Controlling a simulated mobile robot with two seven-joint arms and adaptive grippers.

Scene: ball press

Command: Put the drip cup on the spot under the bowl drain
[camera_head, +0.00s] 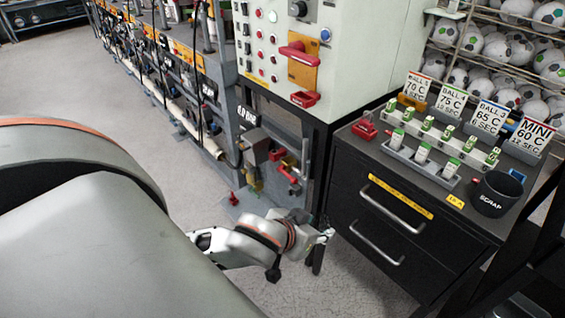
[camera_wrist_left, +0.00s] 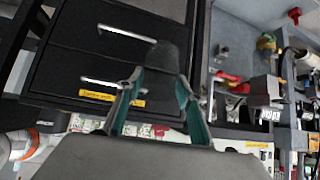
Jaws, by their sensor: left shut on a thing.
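My left gripper (camera_head: 322,240) is in front of the black drawer cabinet, right of the drain. In the left wrist view, its teal fingers (camera_wrist_left: 158,98) are shut on a dark, rounded thing, which I take as the drip cup (camera_wrist_left: 163,58). Its far end and inside are hard to make out. In the head view the gripper mostly hides it. The brass-coloured bowl drain (camera_head: 256,184) hangs low on the machine, left of and apart from the gripper. A grey base plate (camera_head: 240,210) lies below it. The exact spot is not clear. My right gripper is not in view.
The black cabinet (camera_head: 375,235) with two handles stands close right of the gripper. On it are a black scrap cup (camera_head: 497,194) and trays of small bottles. Red handles (camera_head: 288,172) stick out near the drain. Open floor lies in front.

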